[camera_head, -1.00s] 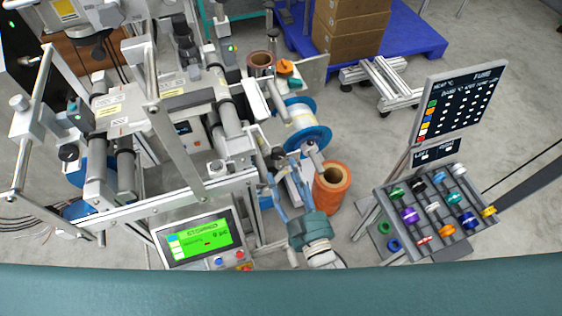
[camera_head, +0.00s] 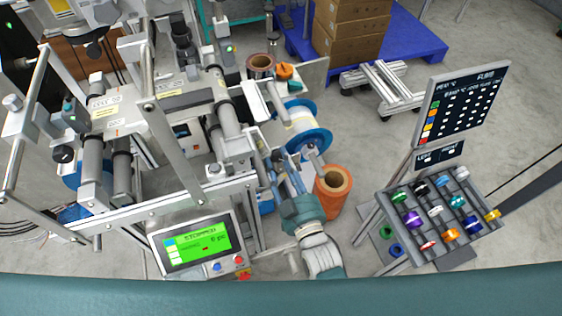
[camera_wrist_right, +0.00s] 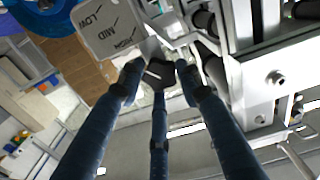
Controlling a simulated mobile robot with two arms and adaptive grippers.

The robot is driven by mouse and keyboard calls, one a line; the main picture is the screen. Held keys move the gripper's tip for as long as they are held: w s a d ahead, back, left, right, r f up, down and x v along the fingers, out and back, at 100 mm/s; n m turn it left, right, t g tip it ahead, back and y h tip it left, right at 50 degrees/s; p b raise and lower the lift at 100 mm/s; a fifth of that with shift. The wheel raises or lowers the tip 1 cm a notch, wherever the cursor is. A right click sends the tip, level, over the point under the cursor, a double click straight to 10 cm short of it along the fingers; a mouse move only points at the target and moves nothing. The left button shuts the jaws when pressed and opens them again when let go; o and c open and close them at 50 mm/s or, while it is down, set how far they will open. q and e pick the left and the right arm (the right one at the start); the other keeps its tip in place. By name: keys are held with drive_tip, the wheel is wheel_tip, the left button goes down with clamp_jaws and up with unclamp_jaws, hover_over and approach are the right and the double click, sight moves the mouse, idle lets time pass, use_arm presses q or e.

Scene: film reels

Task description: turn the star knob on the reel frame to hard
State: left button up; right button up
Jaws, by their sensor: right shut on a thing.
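The star knob (camera_wrist_right: 160,76) is small and black with a white line across its face. It shows in the right wrist view between the blue fingertips of my right gripper (camera_wrist_right: 157,72), which is shut on it. A grey label plate (camera_wrist_right: 108,28) beside the knob bears tick marks and the words LOW, MID and, less clearly, HIGH; I see no word "hard". In the head view my right gripper (camera_head: 283,168) reaches up to the reel frame (camera_head: 185,207), and the knob is hidden there. My left gripper is not in view.
A green-lit screen (camera_head: 200,240) is at lower left.

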drive_tip(key=shift+r+m, duration=0.2)
drive_tip(key=shift+m, duration=0.1)
drive_tip(key=shift+r+m+p, duration=0.1)
drive_tip(key=shift+m+p, duration=0.6)
drive_tip(key=shift+m, duration=0.5)
drive_tip(key=shift+w+m+p, duration=0.1)
drive_tip(key=shift+m+p, duration=0.35)
drive_tip(key=shift+m, duration=1.45)
drive_tip(key=shift+r, duration=0.1)
drive_tip(key=o, duration=1.2)
drive_tip(key=shift+c, duration=0.2)
drive_tip(key=shift+f, duration=0.2)
